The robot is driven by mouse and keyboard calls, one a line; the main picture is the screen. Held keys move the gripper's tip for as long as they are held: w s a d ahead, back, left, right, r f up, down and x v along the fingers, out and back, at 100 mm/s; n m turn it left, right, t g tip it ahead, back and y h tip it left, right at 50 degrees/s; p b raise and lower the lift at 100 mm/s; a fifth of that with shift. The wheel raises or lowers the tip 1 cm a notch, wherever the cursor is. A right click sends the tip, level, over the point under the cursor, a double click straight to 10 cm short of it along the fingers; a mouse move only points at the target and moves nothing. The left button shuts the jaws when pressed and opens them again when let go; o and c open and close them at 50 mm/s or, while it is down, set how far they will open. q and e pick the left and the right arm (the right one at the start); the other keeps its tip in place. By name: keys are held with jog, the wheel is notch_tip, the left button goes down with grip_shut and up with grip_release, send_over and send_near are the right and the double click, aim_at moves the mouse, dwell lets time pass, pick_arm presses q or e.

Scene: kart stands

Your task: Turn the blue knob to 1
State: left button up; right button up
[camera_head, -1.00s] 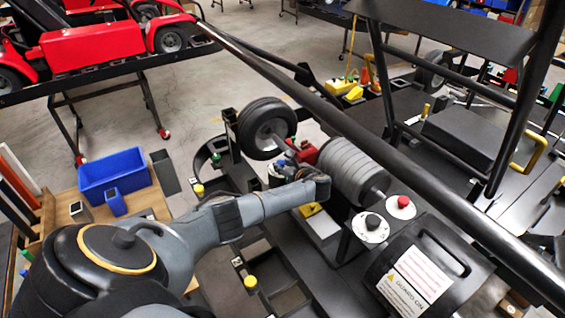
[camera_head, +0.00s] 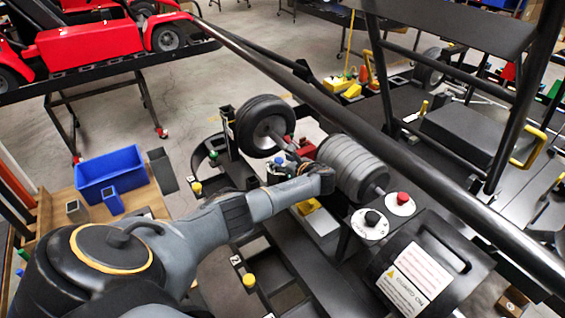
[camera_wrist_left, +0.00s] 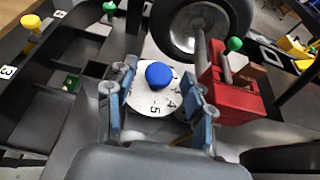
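The blue knob (camera_wrist_left: 158,74) sits on a round white dial plate (camera_wrist_left: 151,105) in the left wrist view. Digits 5 and 4 show on the dial's near side; its other marks are hard to read. I cannot make out a pointer on the knob. My left gripper (camera_wrist_left: 157,85) is open, with one finger on each side of the dial and a gap between the fingers and the knob. In the head view my left gripper (camera_head: 287,166) is over the bench beside the wheel, small and partly hidden by its own wrist. My right gripper is not in view.
A black-tyred wheel (camera_head: 264,126) and a red block (camera_wrist_left: 232,96) stand close by the dial. Grey discs (camera_head: 352,168) lie right of the wrist. A dark knob (camera_head: 372,218) and a red knob (camera_head: 403,198) are nearer. A long black bar (camera_head: 350,122) crosses the view.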

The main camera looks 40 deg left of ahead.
pick_arm(q)
jog(key=shift+s+d+r, duration=0.1)
jog(key=shift+d+r, duration=0.05)
jog(key=shift+d, duration=0.45)
jog(key=v, duration=1)
jog(key=shift+s+d+r, duration=0.15)
jog(key=shift+d+r, duration=0.1)
jog(key=shift+d, duration=0.05)
